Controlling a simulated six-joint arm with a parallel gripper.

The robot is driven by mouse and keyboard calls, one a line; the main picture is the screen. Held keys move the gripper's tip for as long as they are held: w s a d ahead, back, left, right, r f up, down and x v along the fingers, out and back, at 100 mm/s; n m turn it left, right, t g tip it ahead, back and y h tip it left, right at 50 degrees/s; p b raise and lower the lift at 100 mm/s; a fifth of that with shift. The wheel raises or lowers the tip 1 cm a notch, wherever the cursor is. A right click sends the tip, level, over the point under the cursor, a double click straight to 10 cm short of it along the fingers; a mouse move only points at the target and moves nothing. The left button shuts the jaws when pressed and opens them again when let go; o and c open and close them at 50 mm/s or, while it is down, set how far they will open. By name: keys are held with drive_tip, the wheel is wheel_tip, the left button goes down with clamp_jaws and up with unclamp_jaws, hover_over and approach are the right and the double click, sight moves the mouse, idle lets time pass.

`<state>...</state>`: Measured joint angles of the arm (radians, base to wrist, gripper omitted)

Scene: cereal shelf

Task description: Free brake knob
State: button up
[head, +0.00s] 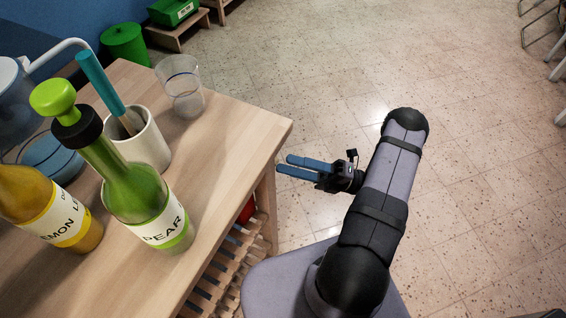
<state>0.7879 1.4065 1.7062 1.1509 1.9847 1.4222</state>
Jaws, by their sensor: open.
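My gripper (285,164) has two blue fingers, slightly apart and empty. It points left, beside the right edge of the wooden table (225,140), touching nothing that I can see. I cannot make out anything that is clearly a brake knob. The one knob-like shape is the bright green rounded top (52,97) on the black collar of a green bottle labelled PEAR (143,195). That bottle stands on the table, well left of my gripper.
A yellow bottle (62,222), a white cup (143,143) holding a teal-handled tool, a clear glass (182,90) and a blue bowl (50,155) stand on the table. A slatted lower shelf (222,270) is below. The tiled floor (480,180) at right is mostly clear.

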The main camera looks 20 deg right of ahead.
drive_tip(key=shift+v, duration=1.8)
drive_tip(key=d+r+n+h+p, duration=0.15)
drive_tip(key=d+r, duration=0.25)
drive_tip(key=r, duration=0.6)
drive_tip(key=w+a+f+m+h, duration=0.2)
drive_tip(key=a+f, duration=0.4)
drive_tip(key=a, duration=0.4)
drive_tip(key=shift+w+m+g+h+p, duration=0.2)
drive_tip(key=shift+m+g+h+p, duration=0.35)
drive_tip(key=shift+m, duration=0.5)
drive_tip(key=shift+f, duration=0.15)
drive_tip(key=c, duration=1.1)
drive_tip(key=shift+f, duration=0.1)
